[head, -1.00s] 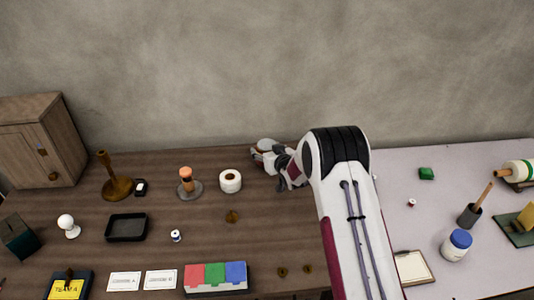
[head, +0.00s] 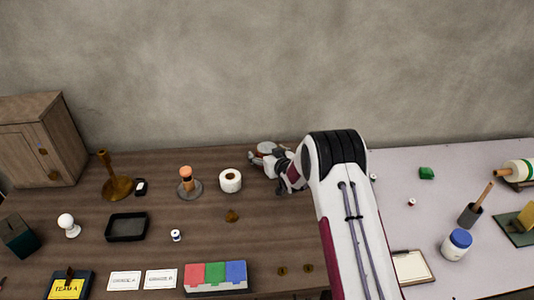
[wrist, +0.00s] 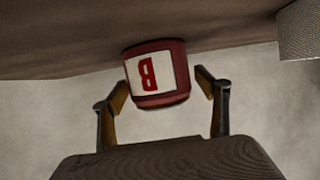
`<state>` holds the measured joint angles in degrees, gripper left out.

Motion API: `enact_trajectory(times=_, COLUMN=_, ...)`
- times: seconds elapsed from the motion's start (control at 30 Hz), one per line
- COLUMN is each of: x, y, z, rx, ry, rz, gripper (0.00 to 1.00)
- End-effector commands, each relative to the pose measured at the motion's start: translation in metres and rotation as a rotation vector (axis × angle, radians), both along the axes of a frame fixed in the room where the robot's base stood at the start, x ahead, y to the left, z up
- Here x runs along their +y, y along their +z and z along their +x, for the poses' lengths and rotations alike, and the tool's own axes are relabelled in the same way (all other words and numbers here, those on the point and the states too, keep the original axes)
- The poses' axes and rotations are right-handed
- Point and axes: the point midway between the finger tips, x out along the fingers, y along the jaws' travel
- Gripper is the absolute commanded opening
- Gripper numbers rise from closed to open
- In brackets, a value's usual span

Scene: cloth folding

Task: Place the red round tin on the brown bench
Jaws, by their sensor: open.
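The red round tin (wrist: 157,75) has a pale label with a red letter B, upside down in the wrist view. Its base meets the brown bench (wrist: 60,40), which fills the top of that view. In the head view the tin (head: 265,147) is at the back of the brown bench (head: 285,225), mostly behind my gripper. My gripper (wrist: 160,84) is open, with one finger on each side of the tin and a visible gap at the right finger. In the head view my gripper (head: 262,153) is at the bench's back edge near the wall.
A white paper roll (head: 231,181) stands left of the gripper. A pale table (head: 400,185) adjoins at right.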

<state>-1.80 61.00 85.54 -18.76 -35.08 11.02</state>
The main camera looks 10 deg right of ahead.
Motion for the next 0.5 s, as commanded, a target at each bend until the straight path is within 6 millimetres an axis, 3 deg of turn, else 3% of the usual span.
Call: enact_trajectory(times=0.5, x=-0.003, y=0.008, z=-0.01, rx=0.0, ry=0.0, rz=0.0, gripper=0.74)
